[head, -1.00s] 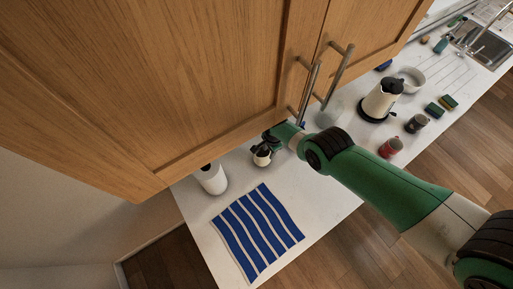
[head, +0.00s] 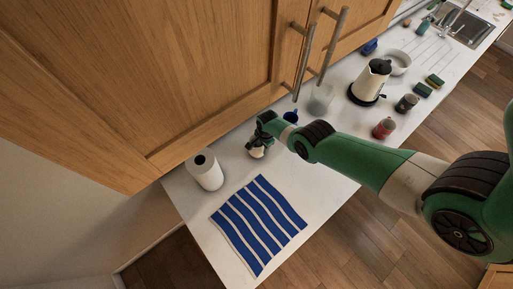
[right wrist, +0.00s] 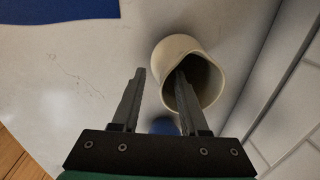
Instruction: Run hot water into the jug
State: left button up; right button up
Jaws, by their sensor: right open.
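The cream jug (head: 257,153) stands on the counter, partly hidden under my right gripper (head: 259,143). In the right wrist view, the jug (right wrist: 178,50) has its dark open mouth facing the camera. My right gripper (right wrist: 160,72) is open there: one finger overlaps the mouth, the other is left of the jug's wall. I cannot tell whether either finger touches it. The tap (head: 460,12) and sink (head: 470,30) are at the far upper right of the head view. My left gripper is not in view.
Wooden cabinets (head: 120,80) overhang the counter.

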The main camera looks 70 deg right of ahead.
grip_shut()
dwell(1.3)
